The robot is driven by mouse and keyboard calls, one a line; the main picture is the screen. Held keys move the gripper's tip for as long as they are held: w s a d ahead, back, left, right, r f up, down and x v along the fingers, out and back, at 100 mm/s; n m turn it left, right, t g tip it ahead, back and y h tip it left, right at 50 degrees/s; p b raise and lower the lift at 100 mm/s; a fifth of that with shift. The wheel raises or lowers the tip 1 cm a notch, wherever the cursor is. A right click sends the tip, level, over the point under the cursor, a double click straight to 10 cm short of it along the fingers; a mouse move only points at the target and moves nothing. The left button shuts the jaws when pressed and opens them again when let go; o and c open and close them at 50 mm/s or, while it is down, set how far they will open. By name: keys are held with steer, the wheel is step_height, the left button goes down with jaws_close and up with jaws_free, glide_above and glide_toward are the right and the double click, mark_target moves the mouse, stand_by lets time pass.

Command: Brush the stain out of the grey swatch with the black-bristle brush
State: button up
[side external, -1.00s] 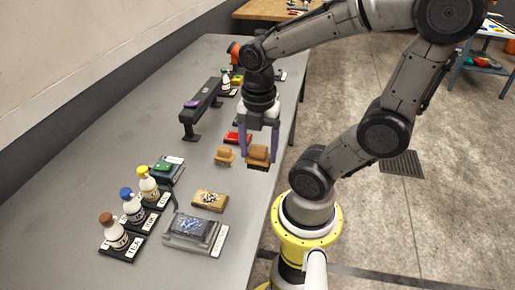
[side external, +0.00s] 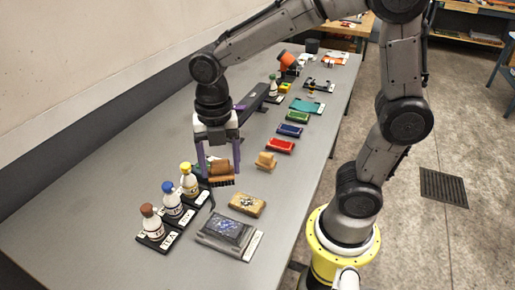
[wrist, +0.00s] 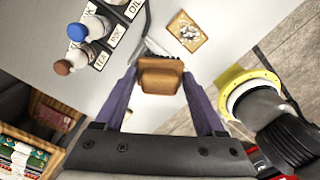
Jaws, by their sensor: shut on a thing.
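My gripper (side external: 220,168) is shut on a brown wooden brush (side external: 221,171) and holds it above the table, by the yellow-capped bottle. Its bristles look dark in the wrist view, where the brush (wrist: 160,75) sits between the purple fingers. The grey swatch (side external: 229,231), with a blue-white stain, lies on a grey tray at the front of the table, below and nearer the camera than the brush. I cannot make it out in the wrist view.
Bottles with brown (side external: 152,222), blue (side external: 172,197) and yellow (side external: 190,177) caps stand on labelled black bases at the left. Red (side external: 281,146), blue (side external: 290,130) and green (side external: 299,117) blocks lie farther back.

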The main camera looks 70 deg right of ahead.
steer(key=shift+n, duration=0.9)
steer(key=shift+s+a+f, duration=0.1)
steer(key=shift+a+f, duration=0.65)
steer(key=shift+f, duration=0.85)
steer(key=shift+s+a+f, duration=0.1)
steer(key=shift+a+f, duration=0.65)
steer(key=shift+f, duration=0.85)
steer(key=shift+a+f, duration=0.75)
steer(key=shift+f, duration=0.85)
steer(key=shift+s+f, duration=0.1)
steer(key=shift+s, duration=2.8)
steer(key=w, duration=0.5)
steer(key=shift+w, duration=0.35)
steer(key=shift+w+r, duration=0.2)
step_height(320, 180, up, 8)
steer(key=shift+f, duration=0.15)
steer(key=shift+s, duration=0.1)
